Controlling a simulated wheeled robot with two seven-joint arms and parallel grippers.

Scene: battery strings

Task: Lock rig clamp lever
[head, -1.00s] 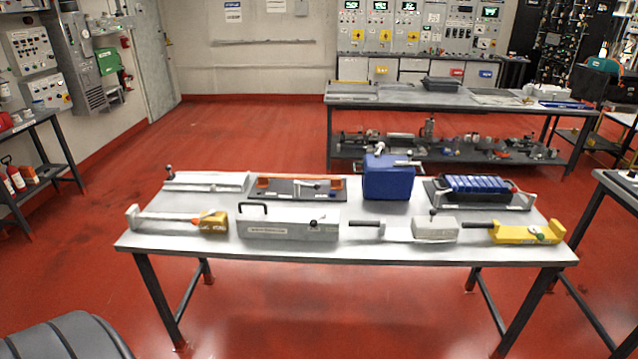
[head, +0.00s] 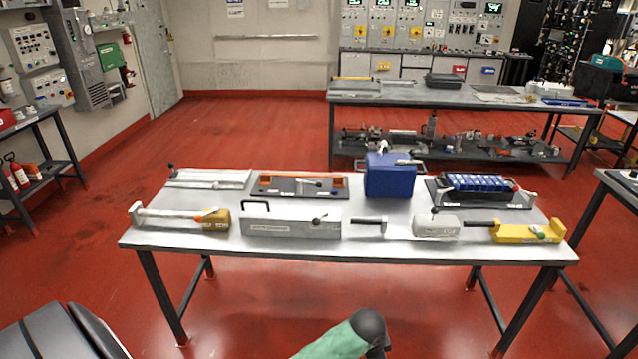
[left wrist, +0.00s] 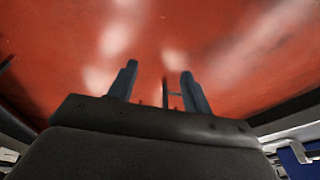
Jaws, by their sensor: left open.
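A dark plate (head: 278,192) with orange blocks at its ends lies at the back of the table and carries a silver lever with a dark knob (head: 320,183). A long grey box (head: 290,228) in front has a small dark-knobbed lever (head: 319,221) on top. I cannot tell which one is the rig clamp lever, or whether either is locked. My left gripper (left wrist: 158,88) is open and empty in the left wrist view, with red floor beyond its fingers. My right gripper is not in view.
The grey table (head: 350,252) also bears a blue box (head: 390,179), a rack of blue cells (head: 478,187), a yellow tool (head: 525,232) and a grey block (head: 436,229). A second bench (head: 450,98) stands behind. Red floor is clear between them.

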